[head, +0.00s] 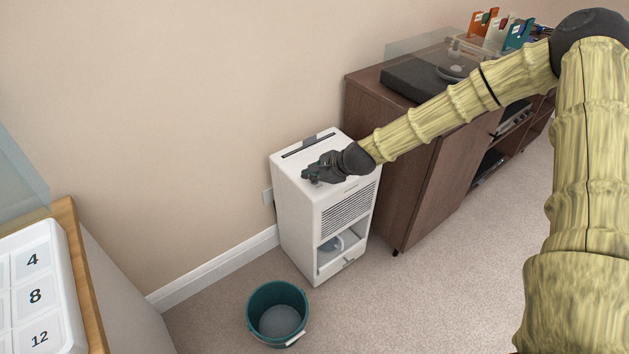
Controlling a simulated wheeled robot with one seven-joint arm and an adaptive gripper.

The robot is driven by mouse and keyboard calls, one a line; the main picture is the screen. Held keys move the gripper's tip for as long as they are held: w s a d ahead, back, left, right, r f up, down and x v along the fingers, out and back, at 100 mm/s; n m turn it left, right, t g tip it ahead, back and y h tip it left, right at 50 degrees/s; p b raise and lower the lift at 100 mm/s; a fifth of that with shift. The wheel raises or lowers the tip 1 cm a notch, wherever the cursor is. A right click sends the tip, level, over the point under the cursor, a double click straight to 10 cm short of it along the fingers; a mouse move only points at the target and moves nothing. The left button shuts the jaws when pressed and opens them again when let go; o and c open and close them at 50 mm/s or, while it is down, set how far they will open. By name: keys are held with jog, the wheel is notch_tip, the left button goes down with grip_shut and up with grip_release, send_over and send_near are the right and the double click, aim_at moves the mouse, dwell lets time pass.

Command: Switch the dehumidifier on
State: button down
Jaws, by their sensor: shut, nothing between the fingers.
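The dehumidifier (300,215) is a white upright box on the carpet against the wall. It has a dark slot along the back of its top, a louvred grille on its front, and an opening below with something grey-blue inside. My gripper (309,178) is shut and empty, over the front left part of the dehumidifier's top. It is at or just above that surface; I cannot tell whether it touches. My gripper and wrist hide part of the top, and any switch there cannot be made out.
A green bucket (252,318) stands on the carpet in front. A dark wood cabinet (398,190) with a turntable (412,84) and record sleeves stands close on the right. A wooden-edged surface (78,262) with a white numbered box (62,338) is at lower left. Carpet at front right is clear.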

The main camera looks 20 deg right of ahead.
aim_at(312, 183)
jog(key=shift+r+p, duration=0.45)
jog(key=shift+r, duration=0.05)
dwell(0.3)
notch_tip(312, 183, up, 6)
jog(key=p, duration=0.4)
dwell(0.4)
dwell(0.4)
